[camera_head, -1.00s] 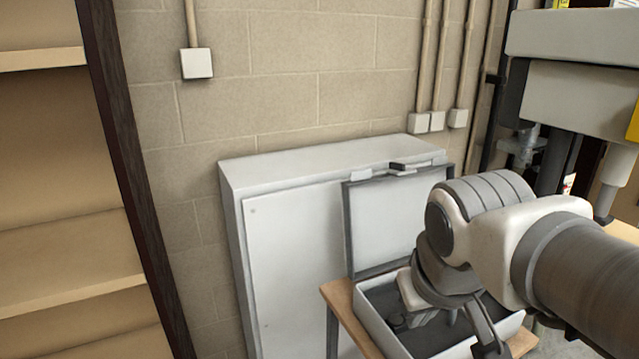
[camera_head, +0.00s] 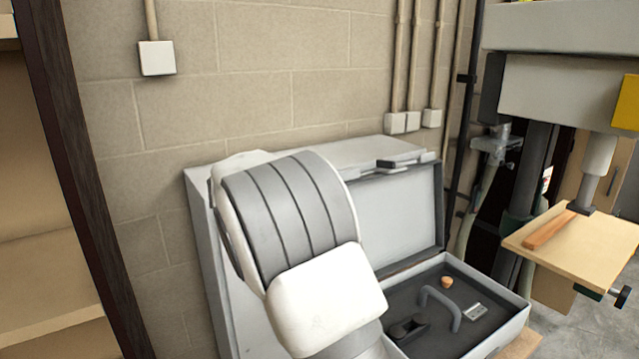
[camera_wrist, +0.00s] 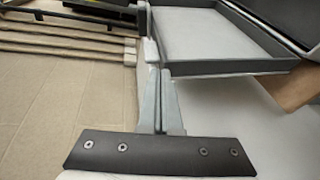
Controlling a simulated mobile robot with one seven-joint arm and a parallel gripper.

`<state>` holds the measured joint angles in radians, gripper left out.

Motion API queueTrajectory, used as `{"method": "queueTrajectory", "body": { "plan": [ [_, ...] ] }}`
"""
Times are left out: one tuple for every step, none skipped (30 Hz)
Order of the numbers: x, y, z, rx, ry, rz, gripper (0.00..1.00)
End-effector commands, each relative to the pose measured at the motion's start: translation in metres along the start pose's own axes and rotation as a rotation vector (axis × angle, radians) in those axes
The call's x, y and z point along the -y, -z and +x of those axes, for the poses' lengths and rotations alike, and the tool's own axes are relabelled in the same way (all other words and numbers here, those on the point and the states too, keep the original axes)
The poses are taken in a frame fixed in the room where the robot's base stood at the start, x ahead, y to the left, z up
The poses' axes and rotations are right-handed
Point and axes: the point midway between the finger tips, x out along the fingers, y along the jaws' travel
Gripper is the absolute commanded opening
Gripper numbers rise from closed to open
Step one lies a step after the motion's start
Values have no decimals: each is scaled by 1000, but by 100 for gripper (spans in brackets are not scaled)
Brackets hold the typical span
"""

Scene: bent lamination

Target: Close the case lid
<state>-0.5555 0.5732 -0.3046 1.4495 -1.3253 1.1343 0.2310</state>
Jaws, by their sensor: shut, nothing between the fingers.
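The case lid (camera_head: 400,215) stands open, upright, at the back of the case base (camera_head: 512,330). The base is a light box with a dark interior, its left part hidden by my arm. My gripper is hidden behind my arm in the head view. In the wrist view my gripper (camera_wrist: 161,78) has its fingers together and empty. The lid (camera_wrist: 220,38) shows there with its dark rim, just beyond and to the right of the fingertips. I cannot tell whether they touch it.
A grey cabinet (camera_head: 197,200) stands against the block wall behind the lid. The base holds a grey handle-shaped piece (camera_head: 447,302), an orange piece (camera_head: 447,281) and a black piece (camera_head: 408,328). A machine with a wooden table (camera_head: 590,245) stands at right.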

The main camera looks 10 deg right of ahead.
Motion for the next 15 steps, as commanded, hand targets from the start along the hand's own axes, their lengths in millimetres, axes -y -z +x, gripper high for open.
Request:
{"method": "queueTrajectory", "body": {
  "plan": [
    [5, 18, -3, -11, -49, -26, 0],
    [4, 26, -5, -18, -74, -36, 0],
    [4, 34, -8, -25, -102, -48, 0],
    [4, 40, -9, -29, -121, -55, 0],
    [4, 44, -11, -33, -136, -61, 0],
    [4, 49, -12, -37, -152, -66, 0],
    [4, 51, -13, -40, -161, -69, 0],
    [3, 53, -13, -41, -167, -71, 0],
    [3, 54, -11, -42, -172, -73, 0],
    [2, 55, -9, -41, -174, -74, 0],
    [1, 55, -6, -40, -175, -74, 0],
    [0, 55, -1, -39, -175, -74, 0],
    [-1, 55, 3, -39, -175, -74, 0],
    [-2, 55, 8, -40, -174, -74, 0],
    [-3, 55, 16, -39, -174, -75, 0]
  ]
}}
